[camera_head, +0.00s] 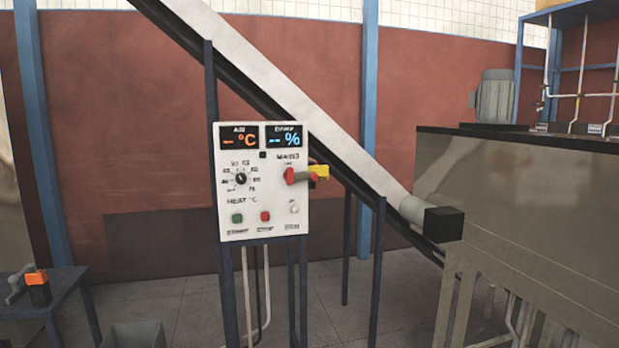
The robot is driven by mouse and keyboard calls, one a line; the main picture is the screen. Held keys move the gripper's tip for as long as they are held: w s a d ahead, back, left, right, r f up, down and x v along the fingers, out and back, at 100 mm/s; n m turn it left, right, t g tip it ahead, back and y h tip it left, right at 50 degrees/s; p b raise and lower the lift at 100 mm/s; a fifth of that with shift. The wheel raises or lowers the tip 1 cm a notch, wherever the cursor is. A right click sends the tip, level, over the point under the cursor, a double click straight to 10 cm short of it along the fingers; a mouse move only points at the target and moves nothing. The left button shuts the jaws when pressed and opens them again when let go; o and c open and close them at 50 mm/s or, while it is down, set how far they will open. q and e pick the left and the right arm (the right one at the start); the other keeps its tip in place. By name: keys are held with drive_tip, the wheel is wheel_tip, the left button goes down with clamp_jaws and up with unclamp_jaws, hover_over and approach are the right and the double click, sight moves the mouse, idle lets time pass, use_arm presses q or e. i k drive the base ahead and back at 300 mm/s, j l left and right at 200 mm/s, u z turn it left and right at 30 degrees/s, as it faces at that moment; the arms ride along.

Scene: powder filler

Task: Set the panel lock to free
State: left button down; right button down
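A white control panel (262,222) stands on dark blue posts in the middle of the view. A black dial (241,179), a green button (237,218) and a red button (265,216) are on the left and middle of the panel. Neither gripper shows.
A sloping conveyor (285,95) runs behind the panel. A large metal tank (520,190) stands at right. A blue table (65,283) at lower left bears an orange and grey object (37,278). A grey bin (135,334) is beside it. The floor before the panel looks mostly clear.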

sight(315, 177)
drive_tip(key=i+j, duration=0.1)
drive_tip(key=i, duration=1.15)
